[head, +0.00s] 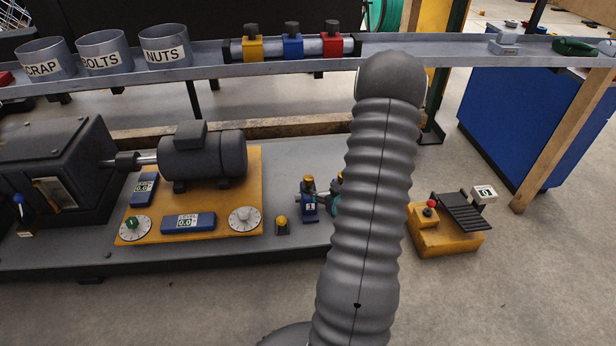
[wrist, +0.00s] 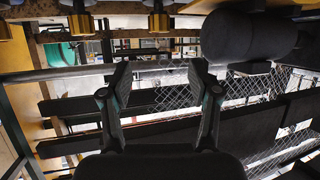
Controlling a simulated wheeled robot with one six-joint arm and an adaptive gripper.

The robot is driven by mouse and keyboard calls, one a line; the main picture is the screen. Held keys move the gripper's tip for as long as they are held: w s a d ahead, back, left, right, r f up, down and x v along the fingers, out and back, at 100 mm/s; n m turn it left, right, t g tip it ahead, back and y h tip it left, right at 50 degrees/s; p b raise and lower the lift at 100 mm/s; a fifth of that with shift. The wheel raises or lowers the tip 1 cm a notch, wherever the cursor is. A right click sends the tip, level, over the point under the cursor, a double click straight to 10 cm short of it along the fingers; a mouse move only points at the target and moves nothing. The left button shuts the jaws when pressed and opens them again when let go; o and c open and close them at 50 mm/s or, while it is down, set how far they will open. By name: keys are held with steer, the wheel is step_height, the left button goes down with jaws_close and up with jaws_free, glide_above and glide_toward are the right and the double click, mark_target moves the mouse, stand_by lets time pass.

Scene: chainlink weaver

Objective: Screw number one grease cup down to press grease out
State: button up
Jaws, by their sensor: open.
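A small blue block labelled 1 (head: 310,208) stands on the grey bench, left of my arm in the head view. My arm hides most of my gripper in the head view.
A motor (head: 203,155) on a yellow plate (head: 240,180) with dials stands left on the bench. A small yellow-capped piece (head: 282,225) is nearby. A shelf (head: 210,66) with labelled cans crosses behind. A yellow pedal unit (head: 445,238) is on the floor at right.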

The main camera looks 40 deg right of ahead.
mark_target(309, 179)
steer(key=x, duration=1.3)
steer(key=shift+w+d+f, duration=0.2)
steer(key=shift+w+f, duration=0.05)
steer(key=shift+f, duration=0.05)
steer(key=c, duration=1.2)
